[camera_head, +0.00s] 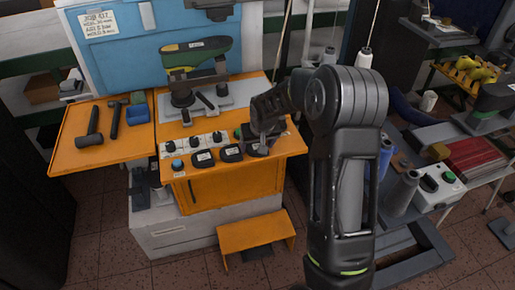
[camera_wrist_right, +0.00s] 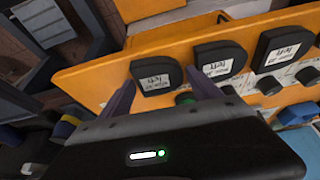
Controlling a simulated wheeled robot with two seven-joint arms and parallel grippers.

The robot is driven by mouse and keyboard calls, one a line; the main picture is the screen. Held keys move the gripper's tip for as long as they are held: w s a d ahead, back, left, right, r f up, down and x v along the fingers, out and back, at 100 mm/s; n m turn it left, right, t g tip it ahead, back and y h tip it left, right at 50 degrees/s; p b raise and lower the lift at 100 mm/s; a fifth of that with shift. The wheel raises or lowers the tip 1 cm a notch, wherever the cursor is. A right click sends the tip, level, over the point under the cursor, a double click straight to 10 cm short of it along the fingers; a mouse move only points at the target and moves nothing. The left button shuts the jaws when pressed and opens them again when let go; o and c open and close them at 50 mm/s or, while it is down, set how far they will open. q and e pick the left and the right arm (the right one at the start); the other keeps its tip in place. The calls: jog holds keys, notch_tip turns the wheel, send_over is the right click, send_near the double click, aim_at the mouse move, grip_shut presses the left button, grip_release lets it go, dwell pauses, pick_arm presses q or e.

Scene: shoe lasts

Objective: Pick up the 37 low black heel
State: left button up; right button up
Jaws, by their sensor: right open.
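Several low black heels with white labels stand in a row along the front edge of the orange workbench. In the head view, one heel (camera_head: 204,158) and another heel (camera_head: 231,153) show clearly. My right gripper (camera_head: 263,141) is over the right end of this row, partly hiding a heel there. In the right wrist view my right gripper (camera_wrist_right: 161,80) is open, its two fingers on either side of the end heel (camera_wrist_right: 153,75). A second heel (camera_wrist_right: 220,58) and third heel (camera_wrist_right: 281,45) are beside it. The size numbers are too small to read surely. My left gripper is out of view.
The orange workbench (camera_head: 102,160) carries hammers (camera_head: 91,127) on its left part. A green and black shoe last (camera_head: 197,55) sits on a stand behind the heels. An orange stool (camera_head: 255,232) stands in front. Grey thread cones (camera_head: 401,193) stand at right.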

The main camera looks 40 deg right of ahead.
aim_at(257, 147)
jog(key=c, duration=1.1)
jog(key=shift+c, duration=0.2)
notch_tip(257, 147, up, 10)
jog(key=b, duration=0.1)
jog(key=shift+b, duration=0.35)
